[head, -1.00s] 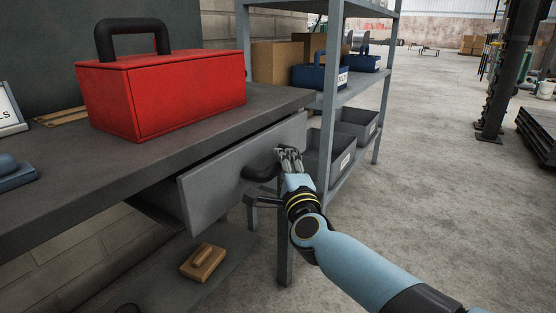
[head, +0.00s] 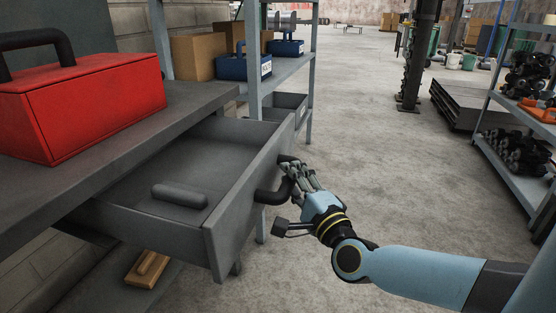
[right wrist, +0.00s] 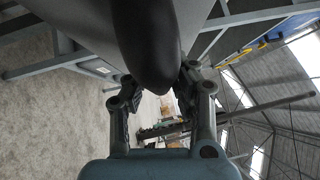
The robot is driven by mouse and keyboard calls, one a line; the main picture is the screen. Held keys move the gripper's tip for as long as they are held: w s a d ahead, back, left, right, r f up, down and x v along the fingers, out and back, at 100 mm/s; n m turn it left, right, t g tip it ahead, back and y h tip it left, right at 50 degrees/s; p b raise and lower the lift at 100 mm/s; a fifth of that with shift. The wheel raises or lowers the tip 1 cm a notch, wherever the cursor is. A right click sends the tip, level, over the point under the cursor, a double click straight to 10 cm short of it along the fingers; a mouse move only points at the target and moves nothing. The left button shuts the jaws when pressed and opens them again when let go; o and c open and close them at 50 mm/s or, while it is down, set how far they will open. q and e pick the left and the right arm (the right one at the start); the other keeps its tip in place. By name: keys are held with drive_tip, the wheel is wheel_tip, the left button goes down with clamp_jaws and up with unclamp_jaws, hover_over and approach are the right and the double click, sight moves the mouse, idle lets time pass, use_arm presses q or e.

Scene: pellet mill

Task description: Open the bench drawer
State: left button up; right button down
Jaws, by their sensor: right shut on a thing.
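The grey bench drawer (head: 245,205) stands pulled well out from under the dark bench top (head: 95,145) in the head view. A dark rounded object (head: 180,195) lies inside it. The drawer's black handle (head: 272,193) is on the front panel. My right gripper (head: 292,170) is shut on the handle near its far end. In the right wrist view the dark handle (right wrist: 148,45) fills the top middle, with the gripper's fingers (right wrist: 155,95) on either side of it. My left gripper is not in view.
A red toolbox (head: 85,105) stands on the bench. A shelf rack with blue boxes (head: 243,66) and cardboard boxes (head: 200,55) stands behind the drawer. A wooden block (head: 147,268) lies below the bench. The concrete floor to the right (head: 390,170) is clear.

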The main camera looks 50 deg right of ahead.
drive_tip(key=shift+s+f, duration=0.25)
drive_tip(key=c, duration=1.4)
unclamp_jaws()
drive_tip(key=o, duration=0.3)
drive_tip(key=shift+r, duration=0.15)
drive_tip(key=v, duration=1.2)
drive_tip(key=shift+w, duration=0.1)
